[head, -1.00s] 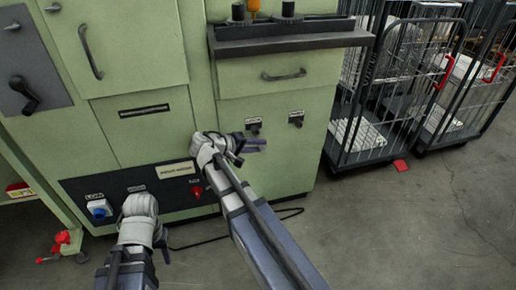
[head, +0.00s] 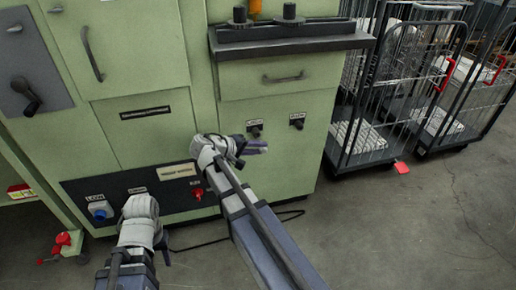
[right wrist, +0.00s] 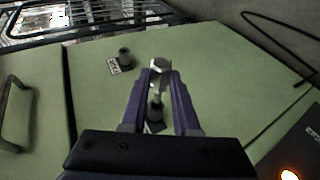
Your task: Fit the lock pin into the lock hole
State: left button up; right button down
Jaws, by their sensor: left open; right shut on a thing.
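My right gripper (head: 259,147) is in front of the green cabinet, just below a dark round socket (head: 255,131) with a small label. In the right wrist view its purple fingers (right wrist: 159,75) are shut on a light grey pin (right wrist: 159,64) with a faceted end. A dark round fitting (right wrist: 155,110) shows between the fingers behind the pin; I cannot tell whether they touch. A second labelled socket (head: 297,124) is to the right, and it also shows in the right wrist view (right wrist: 124,57). I cannot read the labels surely. My left gripper (head: 164,246) is open, low at left.
The green cabinet (head: 150,145) has a drawer handle (head: 283,77) and a protruding dark ledge (head: 290,44) above the sockets. A dark panel with a blue knob (head: 99,210) and a red switch (head: 198,193) is lower left. Wire carts (head: 360,150) stand at right.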

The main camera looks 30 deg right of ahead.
jog(key=shift+w+d, duration=0.2)
jog(key=shift+w, duration=0.55)
jog(key=shift+w+d, duration=0.15)
jog(key=shift+w, duration=0.65)
jog(key=shift+w+d, duration=0.2)
jog(key=shift+w, duration=0.55)
jog(key=c, duration=0.6)
grip_release()
jog(key=p, duration=0.4)
send_near(258, 139)
jog(key=shift+d+f, duration=0.2)
jog(key=shift+f, duration=0.05)
